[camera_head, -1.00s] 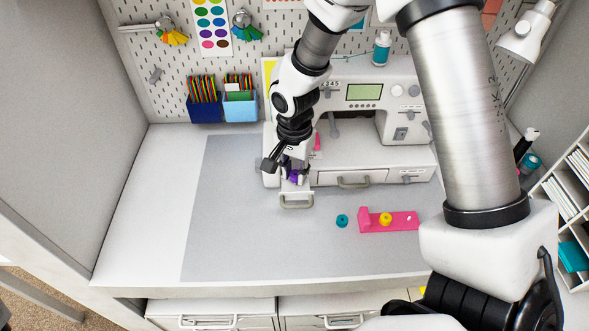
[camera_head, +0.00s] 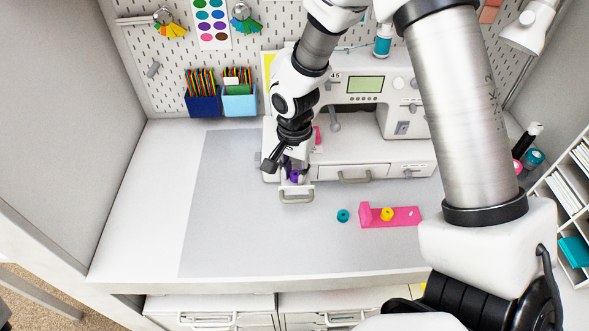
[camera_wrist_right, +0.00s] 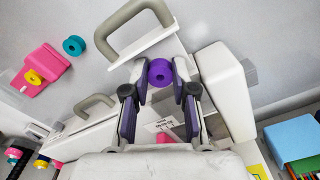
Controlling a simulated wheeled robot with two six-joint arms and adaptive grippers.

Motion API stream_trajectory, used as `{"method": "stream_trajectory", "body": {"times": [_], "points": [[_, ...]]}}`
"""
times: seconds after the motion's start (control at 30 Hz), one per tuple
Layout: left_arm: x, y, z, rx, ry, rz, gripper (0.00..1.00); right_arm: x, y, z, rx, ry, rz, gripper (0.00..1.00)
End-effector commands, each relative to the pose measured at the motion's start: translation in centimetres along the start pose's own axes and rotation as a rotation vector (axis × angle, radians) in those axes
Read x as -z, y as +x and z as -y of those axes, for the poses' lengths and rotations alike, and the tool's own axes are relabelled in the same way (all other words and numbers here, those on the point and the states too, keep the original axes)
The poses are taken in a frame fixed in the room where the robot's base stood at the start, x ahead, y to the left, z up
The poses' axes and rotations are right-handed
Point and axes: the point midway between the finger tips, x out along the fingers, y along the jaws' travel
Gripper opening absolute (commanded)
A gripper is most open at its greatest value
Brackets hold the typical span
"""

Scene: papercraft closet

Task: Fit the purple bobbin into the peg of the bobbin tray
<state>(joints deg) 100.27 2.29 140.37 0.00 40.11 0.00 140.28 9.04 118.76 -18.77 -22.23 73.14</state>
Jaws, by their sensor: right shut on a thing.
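The purple bobbin (camera_head: 295,176) is between the fingers of my right gripper (camera_head: 289,172), low at the left end of the sewing machine, just behind a grey handle. In the right wrist view the purple bobbin (camera_wrist_right: 160,72) sits between the two fingertips, and the gripper (camera_wrist_right: 160,80) is shut on it. The pink bobbin tray (camera_head: 402,217) lies on the mat to the right, with a yellow bobbin (camera_head: 387,214) on it and a small white peg towards its right end. The tray (camera_wrist_right: 45,62) also shows at the upper left of the wrist view. My left gripper is not in view.
A teal bobbin (camera_head: 343,215) lies loose left of the tray. The white sewing machine (camera_head: 350,145) stands behind, and a small drawer with a grey handle (camera_head: 296,199) juts out below my gripper. The grey mat (camera_head: 250,240) is clear at the front and left.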

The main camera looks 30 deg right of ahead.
Motion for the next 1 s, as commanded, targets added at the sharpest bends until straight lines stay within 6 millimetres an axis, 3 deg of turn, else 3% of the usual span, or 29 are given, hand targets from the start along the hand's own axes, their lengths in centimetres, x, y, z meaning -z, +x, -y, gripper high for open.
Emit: {"method": "stream_trajectory", "body": {"times": [0.03,0.07,0.1,0.13,0.43,0.57,0.9,1.0], "points": [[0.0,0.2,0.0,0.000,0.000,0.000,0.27,0.0,0.2,0.0,0.000,0.000,0.000,0.00],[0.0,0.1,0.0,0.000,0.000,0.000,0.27,0.0,0.1,0.0,0.000,0.000,0.000,0.33],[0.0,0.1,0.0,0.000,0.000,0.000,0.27,0.0,0.1,0.0,0.000,0.000,0.000,0.47],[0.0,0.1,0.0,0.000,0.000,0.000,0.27,0.0,0.1,0.0,0.000,0.000,0.000,0.55],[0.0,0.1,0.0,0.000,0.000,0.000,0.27,0.0,0.0,0.0,0.001,0.000,0.000,0.55],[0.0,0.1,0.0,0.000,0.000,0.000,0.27,0.1,-1.1,0.1,0.002,0.000,-0.002,0.55],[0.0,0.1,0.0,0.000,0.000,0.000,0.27,0.1,-9.3,0.1,0.005,0.001,-0.003,0.55],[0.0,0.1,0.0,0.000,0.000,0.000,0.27,0.1,-10.9,0.1,0.002,-0.001,-0.002,0.55]]}}
